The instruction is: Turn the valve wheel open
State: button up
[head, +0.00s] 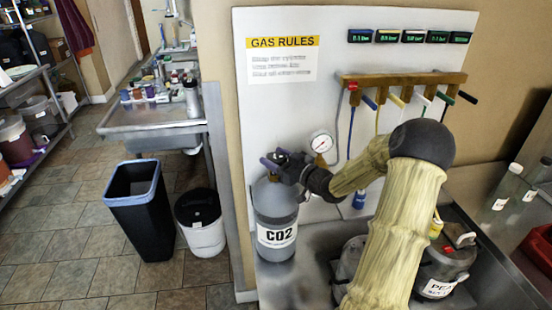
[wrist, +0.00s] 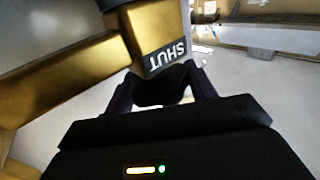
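The grey CO2 cylinder (head: 275,212) stands upright on the steel surface, with a white CO2 label. My gripper (head: 277,163) is at its top, and the arm hides much of the valve from the right. In the wrist view, a brass valve body (wrist: 60,80) bears a dark tag reading SHUT (wrist: 166,58), upside down. A dark rounded piece (wrist: 163,88), apparently the valve wheel, lies just below the tag, between the two fingers of my gripper (wrist: 163,95). It fills most of the gap; whether both fingers press on it is unclear.
A pressure gauge (head: 321,141) sits close right of my gripper. A black bin (head: 140,212) and a white bucket (head: 201,225) are on the floor left.

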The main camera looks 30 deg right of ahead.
jog(key=shift+r+y+p, duration=0.1)
jog(key=shift+y+p, duration=0.2)
jog(key=shift+r+n, duration=0.1)
jog(key=shift+n, duration=0.2)
jog(key=shift+n+g+y+p, duration=0.4)
jog(key=shift+y+p, duration=0.2)
jog(key=shift+y, duration=0.1)
jog(key=shift+f, duration=0.2)
jog(key=o, duration=1)
jog(key=shift+s, duration=0.1)
jog(key=b+v, duration=0.2)
jog(key=v, duration=1.5)
jog(key=shift+d+b, duration=0.2)
jog(key=shift+b, duration=0.2)
